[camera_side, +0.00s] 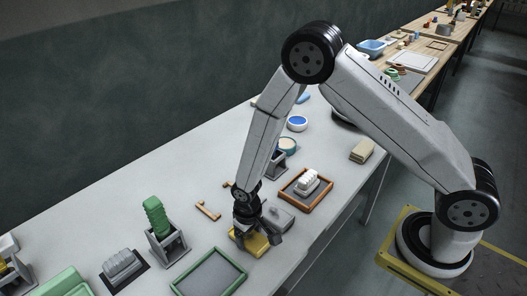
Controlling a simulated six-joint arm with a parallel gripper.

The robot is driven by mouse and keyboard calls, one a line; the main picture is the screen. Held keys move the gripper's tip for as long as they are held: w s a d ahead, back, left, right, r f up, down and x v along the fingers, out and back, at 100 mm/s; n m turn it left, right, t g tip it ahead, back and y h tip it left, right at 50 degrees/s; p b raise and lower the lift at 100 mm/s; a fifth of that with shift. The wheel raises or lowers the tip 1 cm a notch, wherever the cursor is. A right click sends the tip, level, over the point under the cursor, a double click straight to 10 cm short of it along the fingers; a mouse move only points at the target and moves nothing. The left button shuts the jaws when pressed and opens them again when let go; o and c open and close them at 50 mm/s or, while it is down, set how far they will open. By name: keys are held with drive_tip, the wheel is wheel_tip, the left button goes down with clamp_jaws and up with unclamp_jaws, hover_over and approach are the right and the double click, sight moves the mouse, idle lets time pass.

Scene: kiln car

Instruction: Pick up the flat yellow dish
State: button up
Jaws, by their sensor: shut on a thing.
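The flat yellow dish (258,246) is low at the table's front half, right under my gripper (246,243). My gripper points down and is shut on the dish. The fingers and wrist cover part of the dish, mostly its left and back sides. I cannot tell whether the dish touches the table or is slightly above it.
A grey lidded piece (279,219) stands close on the right, beside an orange-rimmed tray (322,202) holding a white ribbed piece (308,182). A green-rimmed tray (236,270) lies in front. A grey holder (176,248) with a green stack (156,215) stands left.

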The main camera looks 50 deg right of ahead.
drive_tip(key=shift+r, duration=0.2)
drive_tip(key=shift+r, duration=0.8)
drive_tip(key=s+r, duration=0.1)
drive_tip(key=r, duration=0.1)
drive_tip(key=s+r, duration=0.2)
drive_tip(key=r, duration=0.1)
drive_tip(key=s+d+r, duration=0.1)
drive_tip(key=s+r, duration=0.1)
drive_tip(key=shift+r, duration=0.15)
drive_tip(key=s+d+r, duration=0.2)
drive_tip(key=s+r, duration=0.1)
drive_tip(key=s, duration=0.5)
drive_tip(key=shift+s+r, duration=0.35)
drive_tip(key=shift+w, duration=0.1)
